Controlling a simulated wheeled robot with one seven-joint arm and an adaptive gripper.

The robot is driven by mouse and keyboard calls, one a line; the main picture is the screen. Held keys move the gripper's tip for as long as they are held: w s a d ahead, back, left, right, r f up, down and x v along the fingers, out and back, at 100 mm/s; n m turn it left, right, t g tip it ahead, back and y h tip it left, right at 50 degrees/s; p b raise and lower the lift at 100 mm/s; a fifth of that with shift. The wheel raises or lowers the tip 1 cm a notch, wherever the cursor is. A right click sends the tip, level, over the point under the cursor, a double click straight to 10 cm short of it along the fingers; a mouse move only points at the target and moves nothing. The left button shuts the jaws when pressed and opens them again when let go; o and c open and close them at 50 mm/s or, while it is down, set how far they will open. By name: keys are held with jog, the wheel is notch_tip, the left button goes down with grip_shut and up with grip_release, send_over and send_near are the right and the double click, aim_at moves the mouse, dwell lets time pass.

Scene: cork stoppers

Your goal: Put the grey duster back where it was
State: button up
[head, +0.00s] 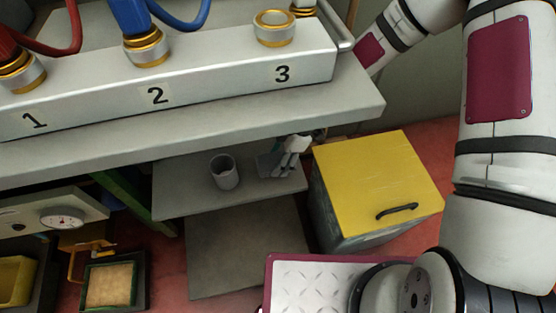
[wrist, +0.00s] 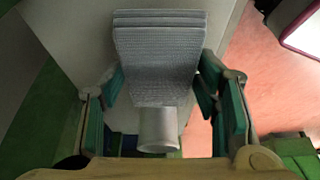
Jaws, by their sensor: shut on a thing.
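The grey duster (wrist: 158,60) fills the middle of the wrist view. It has a broad, ribbed grey head and a short, pale round handle (wrist: 158,128) towards the camera. My gripper (wrist: 162,80) has its teal-padded fingers on both sides of the duster and is shut on it. In the head view, a small cluster of pale and dark grey shapes (head: 291,148) shows at the right end of the shelf under the bench. It is too small to tell duster from gripper there, or whether the duster touches the shelf.
A grey cup (head: 224,172) stands on the shelf (head: 180,190), left of the cluster. A yellow-topped box (head: 375,180) stands close on the right. The bench (head: 220,118) overhangs the shelf, carrying numbered sockets. A framed tan pad (head: 110,285) lies at lower left.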

aim_at(278, 162)
jog(key=shift+w+a, duration=0.1)
jog(key=shift+w, duration=0.4)
notch_tip(278, 162, down, 4)
jog(key=b, duration=0.3)
jog(key=shift+w+r, duration=0.1)
jog(key=shift+r, duration=0.1)
jog(key=shift+f, duration=0.1)
jog(key=o, duration=1.2)
jog(key=p+v, duration=0.4)
jog(key=v, duration=0.7)
jog(key=shift+r+p, duration=0.3)
jog(key=shift+r, duration=0.35)
